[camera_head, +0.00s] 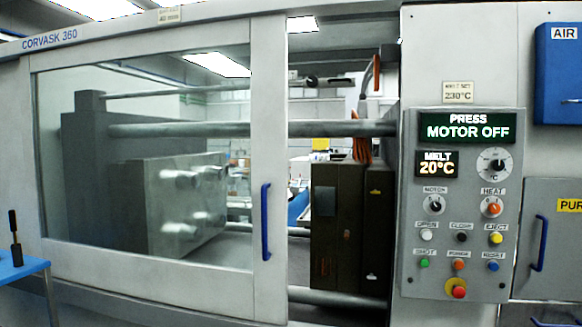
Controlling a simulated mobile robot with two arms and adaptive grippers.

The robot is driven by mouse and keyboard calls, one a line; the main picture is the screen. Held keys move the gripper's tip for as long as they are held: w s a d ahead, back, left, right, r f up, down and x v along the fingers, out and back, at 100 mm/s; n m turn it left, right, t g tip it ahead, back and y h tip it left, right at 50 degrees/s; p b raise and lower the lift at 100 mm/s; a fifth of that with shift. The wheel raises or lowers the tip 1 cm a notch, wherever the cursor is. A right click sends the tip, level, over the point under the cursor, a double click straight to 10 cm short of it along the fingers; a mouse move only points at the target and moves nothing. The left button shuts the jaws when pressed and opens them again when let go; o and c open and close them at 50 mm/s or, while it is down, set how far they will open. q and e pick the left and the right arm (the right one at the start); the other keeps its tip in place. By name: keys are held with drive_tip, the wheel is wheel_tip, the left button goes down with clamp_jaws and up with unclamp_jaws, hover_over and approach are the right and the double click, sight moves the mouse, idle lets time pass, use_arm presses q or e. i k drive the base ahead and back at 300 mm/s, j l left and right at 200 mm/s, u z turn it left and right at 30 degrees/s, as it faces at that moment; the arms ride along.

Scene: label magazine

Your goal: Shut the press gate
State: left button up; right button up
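The press gate (269,100) is a light grey sliding frame with a large clear window, standing at the left and middle of the head view. Its blue vertical handle (266,222) is on the right part of the frame. A gap is open between the gate's right edge and the control panel column, and the dark mould block (337,225) shows through it. A metal block with round studs (185,205) shows behind the window. Neither of my grippers is in view.
The control panel (461,270) at right reads "PRESS MOTOR OFF" and "MELT 20°C", with knobs, several buttons and a red stop button (459,290). A blue box (558,75) marked AIR and a grey door (560,240) are further right. A blue stand (22,268) is at lower left.

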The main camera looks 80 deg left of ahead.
sight(260, 295)
drive_tip(key=u, duration=3.8)
